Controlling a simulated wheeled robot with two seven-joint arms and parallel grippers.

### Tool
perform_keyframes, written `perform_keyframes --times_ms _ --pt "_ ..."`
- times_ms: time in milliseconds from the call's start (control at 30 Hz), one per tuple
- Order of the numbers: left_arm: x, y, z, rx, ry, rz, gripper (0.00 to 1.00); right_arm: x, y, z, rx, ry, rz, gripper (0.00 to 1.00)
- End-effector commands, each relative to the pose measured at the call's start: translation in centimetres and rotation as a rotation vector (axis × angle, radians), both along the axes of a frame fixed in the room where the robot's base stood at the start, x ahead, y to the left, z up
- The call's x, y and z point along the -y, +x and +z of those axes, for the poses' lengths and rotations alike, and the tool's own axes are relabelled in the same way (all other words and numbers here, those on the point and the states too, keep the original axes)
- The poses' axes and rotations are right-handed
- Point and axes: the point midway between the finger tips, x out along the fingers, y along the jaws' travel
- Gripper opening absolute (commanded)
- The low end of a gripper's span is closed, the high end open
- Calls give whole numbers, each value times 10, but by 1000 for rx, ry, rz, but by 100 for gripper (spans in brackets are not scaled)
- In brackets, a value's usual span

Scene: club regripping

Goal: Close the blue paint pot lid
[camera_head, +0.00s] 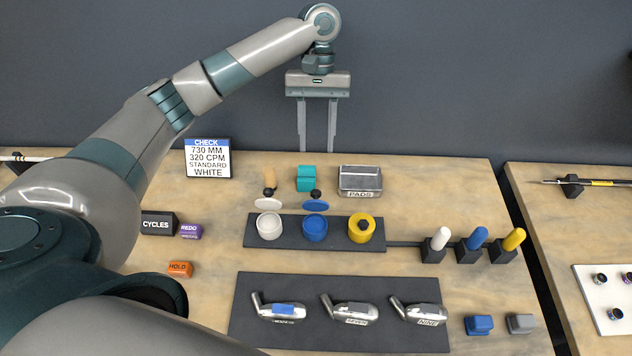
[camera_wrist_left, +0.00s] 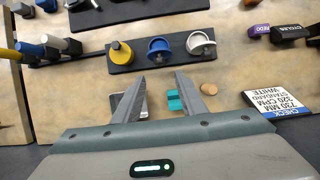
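The blue paint pot (camera_head: 315,232) stands between a white pot (camera_head: 268,230) and a yellow pot (camera_head: 360,234) on a dark mat. Its blue lid (camera_head: 315,205) with a dark knob is tipped up and open behind the pot. The white pot's lid (camera_head: 268,204) is also open; the yellow pot's lid is shut. The blue pot also shows in the left wrist view (camera_wrist_left: 159,54). My left gripper (camera_head: 318,147) is open and empty, fingers pointing down, behind the pots near the table's back edge. My right gripper is not in view.
A teal block (camera_head: 306,178), a tan cork-like piece (camera_head: 269,178) and a metal PADS tray (camera_head: 360,180) stand behind the pots. A CHECK sign (camera_head: 208,158) stands back left. Capped brushes (camera_head: 478,240) stand to the right. Club heads (camera_head: 350,311) lie on the front mat.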

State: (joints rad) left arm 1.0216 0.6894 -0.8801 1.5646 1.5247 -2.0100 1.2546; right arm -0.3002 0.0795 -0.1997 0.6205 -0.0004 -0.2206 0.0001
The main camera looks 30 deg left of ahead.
Motion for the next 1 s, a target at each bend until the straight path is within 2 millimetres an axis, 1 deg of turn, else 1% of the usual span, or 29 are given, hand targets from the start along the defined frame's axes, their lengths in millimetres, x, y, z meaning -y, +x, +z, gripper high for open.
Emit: perform_keyframes --times_ms 467,600,700,833,1000 --pt "12 -24 -59 -3 -2 -1 38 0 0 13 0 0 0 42" --pt "15 -32 -81 -3 0 1 38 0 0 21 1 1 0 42" --pt "17 -36 -92 -2 0 1 38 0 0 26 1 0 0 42" --pt "19 -39 -104 -1 0 1 38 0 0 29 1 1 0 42" --pt "20 -41 -110 0 0 1 38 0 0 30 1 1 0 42"
